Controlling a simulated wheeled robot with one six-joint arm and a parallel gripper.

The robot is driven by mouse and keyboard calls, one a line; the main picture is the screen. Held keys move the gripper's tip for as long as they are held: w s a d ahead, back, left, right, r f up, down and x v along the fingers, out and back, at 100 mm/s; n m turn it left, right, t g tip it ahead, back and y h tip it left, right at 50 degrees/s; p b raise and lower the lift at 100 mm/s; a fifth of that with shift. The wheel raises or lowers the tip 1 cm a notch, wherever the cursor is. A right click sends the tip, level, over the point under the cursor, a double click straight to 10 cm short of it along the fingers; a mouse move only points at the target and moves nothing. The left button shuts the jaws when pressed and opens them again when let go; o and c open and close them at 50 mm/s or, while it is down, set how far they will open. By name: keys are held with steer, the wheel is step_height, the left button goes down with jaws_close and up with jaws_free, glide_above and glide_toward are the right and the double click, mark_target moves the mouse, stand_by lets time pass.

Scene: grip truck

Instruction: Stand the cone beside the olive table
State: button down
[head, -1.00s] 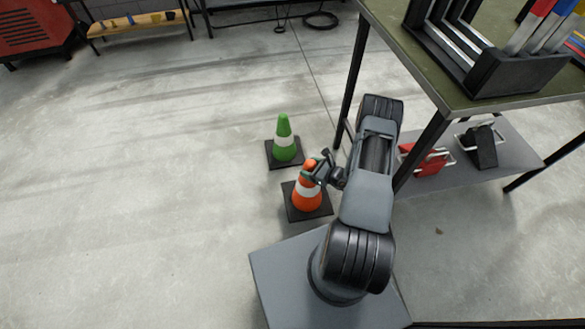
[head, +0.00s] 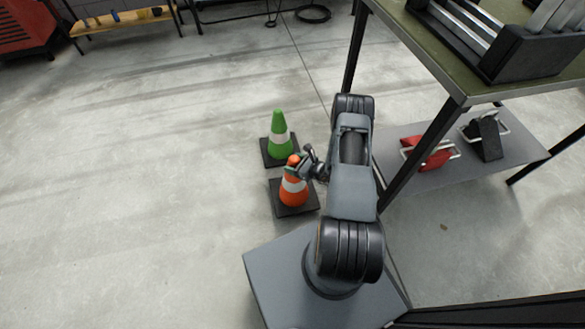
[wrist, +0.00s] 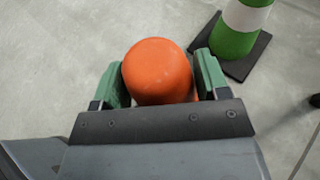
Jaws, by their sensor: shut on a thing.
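An orange cone (head: 293,196) with a white band and a dark square base stands upright in the head view, left of my arm. My gripper (head: 304,168) is shut on its upper part. In the wrist view the orange cone's top (wrist: 158,70) sits between the green fingers of my gripper (wrist: 160,78). I cannot tell whether its base touches the floor. The olive table (head: 475,88) is at the upper right, with a dark frame and a grey lower shelf. The cone is left of its near leg, apart from it.
A green cone (head: 281,143) stands just behind the orange one; it also shows in the wrist view (wrist: 236,38). A black rack (head: 520,55) is on the tabletop. Red (head: 430,152) and black (head: 485,135) items lie on the lower shelf. The floor at left is clear.

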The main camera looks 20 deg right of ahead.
steer(key=shift+w+a+f+b, duration=0.15)
steer(key=shift+f+b, duration=0.7)
steer(key=shift+f, duration=0.9)
steer(key=shift+c, duration=0.6)
jaws_free()
steer(key=p+v, duration=0.3)
steer(key=v, duration=0.9)
